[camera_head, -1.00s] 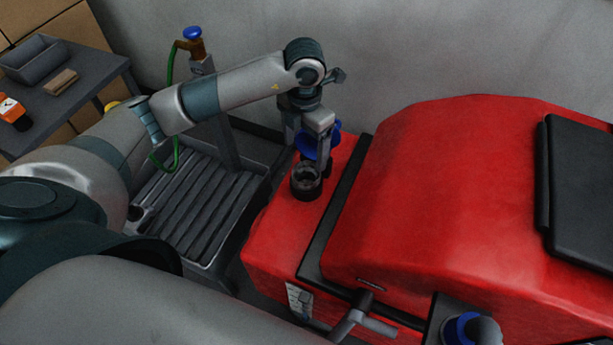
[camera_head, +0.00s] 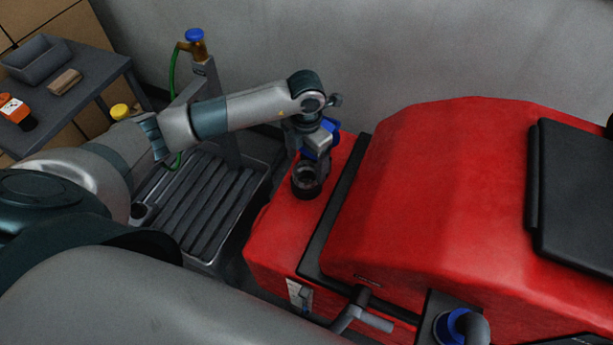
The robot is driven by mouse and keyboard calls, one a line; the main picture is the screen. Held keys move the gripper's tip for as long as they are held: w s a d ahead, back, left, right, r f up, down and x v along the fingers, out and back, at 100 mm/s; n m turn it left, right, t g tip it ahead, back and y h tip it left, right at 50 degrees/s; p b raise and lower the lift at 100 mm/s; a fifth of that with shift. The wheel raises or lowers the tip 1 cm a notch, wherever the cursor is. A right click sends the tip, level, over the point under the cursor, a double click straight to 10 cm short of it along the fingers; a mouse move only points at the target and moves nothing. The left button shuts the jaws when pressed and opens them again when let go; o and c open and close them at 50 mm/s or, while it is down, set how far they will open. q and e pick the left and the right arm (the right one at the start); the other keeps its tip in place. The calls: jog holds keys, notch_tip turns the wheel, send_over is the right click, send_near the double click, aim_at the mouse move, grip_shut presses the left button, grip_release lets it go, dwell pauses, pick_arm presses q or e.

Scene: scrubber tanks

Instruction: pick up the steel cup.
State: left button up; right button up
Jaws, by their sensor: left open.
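I cannot make out a clear steel cup. A dark round neck (camera_head: 306,182) with a greyish inside stands on the left end of the red machine (camera_head: 440,200); whether a cup sits in it I cannot tell. My left gripper (camera_head: 312,166) is open, pointing down just above and behind this neck. Its fingers overlap the neck's far rim in the picture, and contact cannot be told. A blue part (camera_head: 327,128) shows partly behind the gripper. My right gripper is not in view.
A slatted grey tray (camera_head: 205,215) lies left of the machine, with a post bearing a blue-topped tap (camera_head: 194,36) and green hose. A grey table (camera_head: 75,100) at the upper left holds a grey bin (camera_head: 40,60). A wall stands behind.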

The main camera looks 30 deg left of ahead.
aim_at(306, 168)
pick_arm(q)
jog(key=shift+f+p, duration=0.5)
jog(key=shift+f, duration=1.05)
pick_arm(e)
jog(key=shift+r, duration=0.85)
pick_arm(q)
jog(key=c, duration=1.4)
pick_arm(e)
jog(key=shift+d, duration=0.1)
pick_arm(q)
jog(key=shift+w+r, duration=0.1)
jog(key=shift+c, duration=0.2)
